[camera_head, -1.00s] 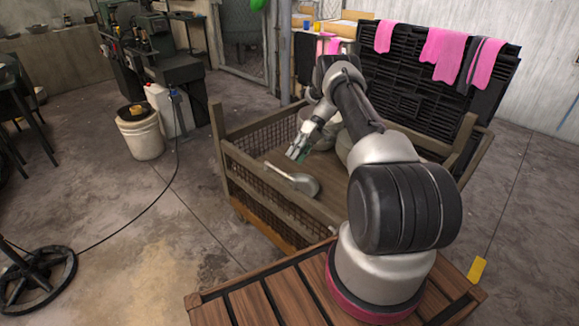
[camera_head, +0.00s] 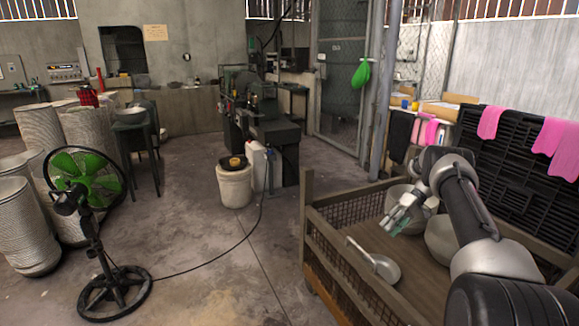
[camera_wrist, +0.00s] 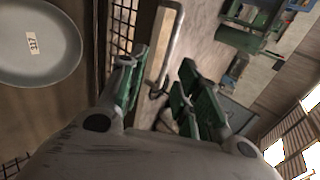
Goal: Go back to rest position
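My gripper (camera_head: 405,222) is above the wooden crate with mesh sides (camera_head: 345,212), at the lower right of the head view. In the wrist view my gripper (camera_wrist: 160,92) has its two green-padded fingers apart with nothing between them. A metal pan with a handle (camera_head: 383,268) lies on the crate floor below and left of the gripper. Two large pale bowls stand in the crate: one (camera_head: 398,194) behind the gripper, one (camera_head: 441,240) to its right, partly hidden by my arm. A pale round dish with a label marked 117 (camera_wrist: 36,46) fills the upper left of the wrist view.
A black slatted panel (camera_head: 520,190) with pink gloves hangs at the crate's right. A green fan (camera_head: 90,185) and wire-wound drums (camera_head: 22,228) are farther left. Open floor lies between.

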